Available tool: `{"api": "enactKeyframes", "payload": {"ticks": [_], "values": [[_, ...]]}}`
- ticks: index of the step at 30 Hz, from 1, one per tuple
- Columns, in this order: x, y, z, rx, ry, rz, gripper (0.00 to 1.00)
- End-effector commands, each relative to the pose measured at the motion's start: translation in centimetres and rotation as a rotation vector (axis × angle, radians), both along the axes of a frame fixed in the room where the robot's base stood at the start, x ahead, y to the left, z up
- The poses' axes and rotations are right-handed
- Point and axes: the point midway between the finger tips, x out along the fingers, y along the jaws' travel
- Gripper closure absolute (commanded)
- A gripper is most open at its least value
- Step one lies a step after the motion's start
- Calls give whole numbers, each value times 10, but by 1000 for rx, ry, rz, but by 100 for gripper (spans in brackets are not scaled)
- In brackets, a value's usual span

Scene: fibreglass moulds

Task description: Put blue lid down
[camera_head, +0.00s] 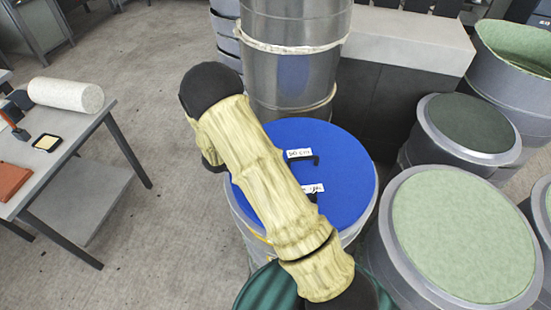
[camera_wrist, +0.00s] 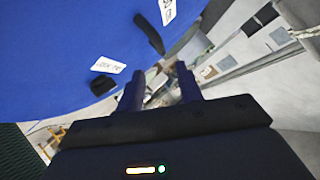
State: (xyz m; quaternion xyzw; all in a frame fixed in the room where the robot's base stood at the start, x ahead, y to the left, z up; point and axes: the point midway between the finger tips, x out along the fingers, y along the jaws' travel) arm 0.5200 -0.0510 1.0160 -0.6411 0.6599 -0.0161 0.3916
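The blue lid (camera_head: 345,180) lies on top of a grey drum (camera_head: 242,228) in the head view, partly hidden by my arm. It carries two black handles with white labels: one handle (camera_head: 302,158) is clear, the other (camera_head: 312,195) shows beside my arm. Whether the lid sits fully flat is not clear. In the wrist view the lid (camera_wrist: 60,45) fills the upper left. My gripper (camera_wrist: 160,88) has its fingers apart with nothing between them, near the lid's edge. The near handle (camera_wrist: 103,86) is left of the fingers, outside the gap. The head view hides the gripper.
A tall metal cylinder (camera_head: 290,75) stands right behind the lid. Drums with pale green (camera_head: 465,230) and dark green (camera_head: 468,122) tops stand to the right. A table (camera_head: 80,130) with a white roll (camera_head: 66,95) is at the left. Floor between is clear.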

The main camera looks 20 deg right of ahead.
Motion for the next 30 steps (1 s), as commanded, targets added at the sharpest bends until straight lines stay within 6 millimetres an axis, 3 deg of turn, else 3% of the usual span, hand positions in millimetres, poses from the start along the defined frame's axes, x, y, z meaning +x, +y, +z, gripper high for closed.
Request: {"api": "enactKeyframes", "payload": {"ticks": [4, 8, 12, 17, 23, 30], "values": [[7, 0, 5, 23, -2, 47, 64], [26, 2, 21, 92, -1, 197, 64], [46, 15, 46, 187, 25, 461, 64], [48, 37, 76, 270, 102, 782, 64], [13, 64, 107, 318, 266, 1169, 64], [-73, 75, 129, 308, 580, 1575, 64]]}}
